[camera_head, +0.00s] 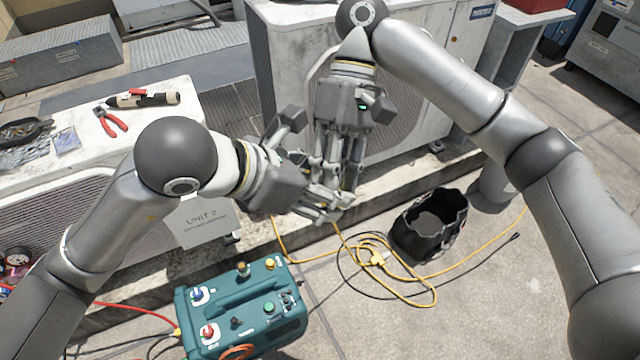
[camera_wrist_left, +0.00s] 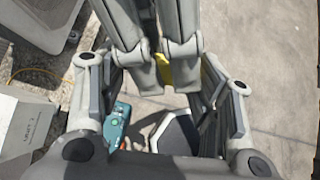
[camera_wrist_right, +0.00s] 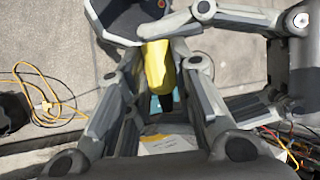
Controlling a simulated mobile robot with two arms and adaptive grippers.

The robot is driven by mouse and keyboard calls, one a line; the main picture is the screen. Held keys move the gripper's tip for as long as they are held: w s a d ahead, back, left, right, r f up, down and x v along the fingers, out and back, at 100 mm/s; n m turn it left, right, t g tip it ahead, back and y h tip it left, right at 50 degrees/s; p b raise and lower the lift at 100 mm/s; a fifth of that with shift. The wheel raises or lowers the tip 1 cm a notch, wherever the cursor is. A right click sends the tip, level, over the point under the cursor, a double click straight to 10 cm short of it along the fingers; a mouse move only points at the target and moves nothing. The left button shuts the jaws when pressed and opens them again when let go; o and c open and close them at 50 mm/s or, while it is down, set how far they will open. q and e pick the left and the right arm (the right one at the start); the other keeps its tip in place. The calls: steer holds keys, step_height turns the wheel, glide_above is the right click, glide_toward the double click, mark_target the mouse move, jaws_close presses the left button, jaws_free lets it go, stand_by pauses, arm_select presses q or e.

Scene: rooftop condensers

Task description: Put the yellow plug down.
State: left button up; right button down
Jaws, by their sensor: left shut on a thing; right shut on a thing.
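The yellow plug (camera_wrist_right: 157,68) shows between my right gripper's fingers in the right wrist view, and a small strip of it (camera_wrist_left: 165,71) shows between fingers in the left wrist view. My right gripper (camera_head: 338,185) is shut on it from above. My left gripper (camera_head: 318,200) comes in from the left, and its fingers cross the right ones at the plug, shut on it too. In the head view the crossed fingers hide the plug. Both grippers are in front of the big condenser, above the ground.
A teal machine (camera_head: 246,310) stands on the ground below. A black open bag (camera_head: 405,238) and a tangled yellow cord (camera_head: 405,295) lie to its right. A low condenser (camera_head: 195,222) at left carries red pliers (camera_head: 112,122). A tall condenser (camera_head: 275,60) stands behind. Bare paving shows at front right.

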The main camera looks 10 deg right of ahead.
steer(key=c, duration=1.2)
jaws_free()
steer(key=shift+o, duration=0.2)
steer(key=shift+r, duration=0.1)
